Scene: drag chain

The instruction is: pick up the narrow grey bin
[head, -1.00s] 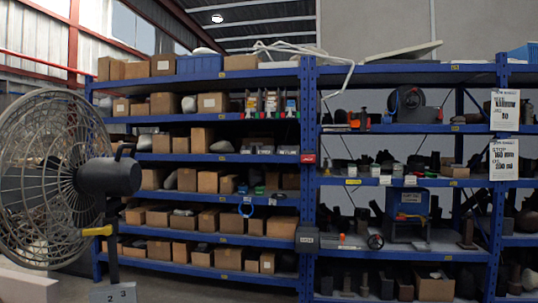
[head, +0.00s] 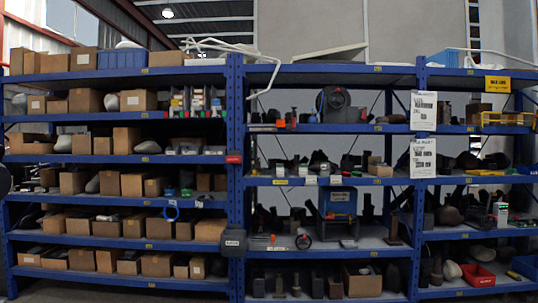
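No narrow grey bin can be made out for certain. Small grey box-like items (head: 190,150) sit at the right end of a middle shelf in the left bay, too small to tell apart. A dark grey box (head: 234,242) is at the upright between the left and middle bays, low down. My gripper is not in view.
A blue shelving rack (head: 237,190) spans the view, its shelves holding several cardboard boxes (head: 131,185), tools and dark parts. A blue bin (head: 123,59) is on the top left shelf. A red bin (head: 478,275) sits low at right. A yellow sign (head: 497,84) hangs at right.

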